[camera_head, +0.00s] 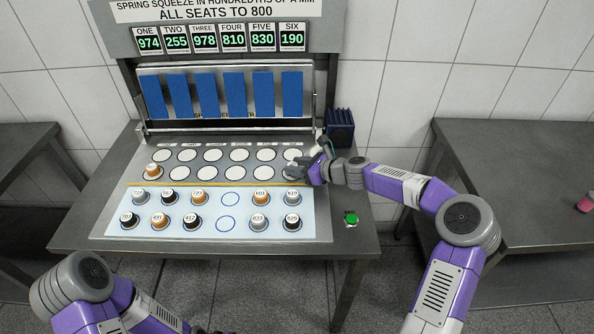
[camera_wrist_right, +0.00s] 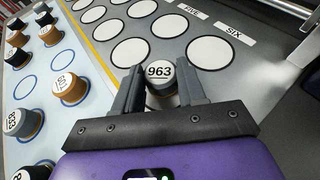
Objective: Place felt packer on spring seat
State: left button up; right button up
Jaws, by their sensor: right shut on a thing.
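My right gripper (camera_head: 302,170) is at the right end of the seat rows. White round spring seats (camera_head: 235,173) form two rows on the grey panel, and the gripper partly covers the lower row's right end. In the wrist view a bare seat (camera_wrist_right: 210,53) near the SIX label lies just beyond the held packer. I cannot tell whether the packer touches a seat. An orange-brown packer (camera_head: 154,171) stands on the leftmost lower seat. My left gripper is out of view.
A pale blue mat (camera_head: 308,228) holds several orange, black and grey packers in two rows, with two empty rings (camera_head: 228,198). Displays (camera_head: 205,42) read 974, 255, 978, 810, 830, 190. Blue strips (camera_head: 195,95) stand behind. A green button (camera_head: 351,219) is at right.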

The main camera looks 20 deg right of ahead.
jog(key=shift+f, duration=0.3)
jog(key=o, duration=0.6)
jog(key=shift+f, duration=0.15)
jog(key=shift+c, duration=0.2)
jog(key=o, duration=0.5)
jog(key=shift+c, duration=0.2)
jog(key=shift+r, duration=0.25)
jog(key=p+v, duration=0.2)
jog(key=v, duration=0.8)
jog(key=shift+s+d+r, duration=0.15)
jog(key=shift+r, duration=0.05)
jog(key=shift+s+d+r, duration=0.25)
jog(key=shift+s+d, duration=0.15)
jog(key=shift+s, duration=0.15)
